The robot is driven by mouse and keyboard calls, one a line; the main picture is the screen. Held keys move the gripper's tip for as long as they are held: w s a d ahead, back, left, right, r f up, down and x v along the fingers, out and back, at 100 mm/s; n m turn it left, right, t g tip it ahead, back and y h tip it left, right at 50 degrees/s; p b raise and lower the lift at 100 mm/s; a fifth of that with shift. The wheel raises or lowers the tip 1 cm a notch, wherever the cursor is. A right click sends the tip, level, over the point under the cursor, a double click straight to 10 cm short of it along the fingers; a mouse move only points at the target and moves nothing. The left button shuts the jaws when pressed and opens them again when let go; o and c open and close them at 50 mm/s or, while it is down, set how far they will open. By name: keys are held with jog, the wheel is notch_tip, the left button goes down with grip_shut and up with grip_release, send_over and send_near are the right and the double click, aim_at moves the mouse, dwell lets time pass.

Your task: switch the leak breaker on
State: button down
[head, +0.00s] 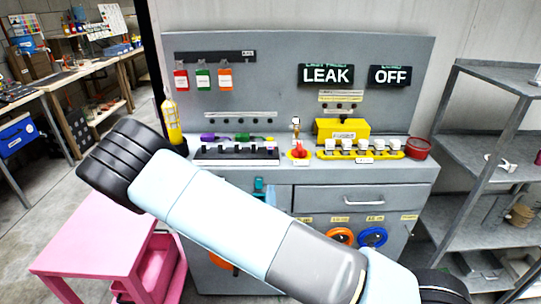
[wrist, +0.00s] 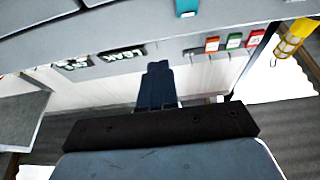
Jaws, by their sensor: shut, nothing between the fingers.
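A dark LEAK sign (head: 326,75) and a dark OFF sign (head: 390,75) are on the grey back panel of the bench. The LEAK sign also shows upside down in the wrist view (wrist: 122,54). Below the signs, a yellow box (head: 341,129) and a yellow strip with several white-topped parts (head: 360,150) are on the bench. A red knob (head: 299,150) is left of the strip. I cannot tell which part is the leak breaker. My gripper (wrist: 158,66) is shut and empty in the wrist view, apart from the bench; it does not show in the head view.
My arm crosses in front of the bench. A board with black upright parts (head: 237,155), a yellow bottle (head: 171,121) and a red tub (head: 418,147) stand on the bench. Pink table (head: 95,239) is left, grey shelving (head: 480,150) right. Red, green and orange tags (head: 203,79) hang upper left.

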aim_at(269, 149)
jog(key=shift+s+a+n+t+y, duration=0.3)
jog(key=shift+n+y, duration=0.1)
jog(key=shift+w+d, duration=0.1)
jog(key=x, duration=1.4)
jog(key=shift+r, duration=0.1)
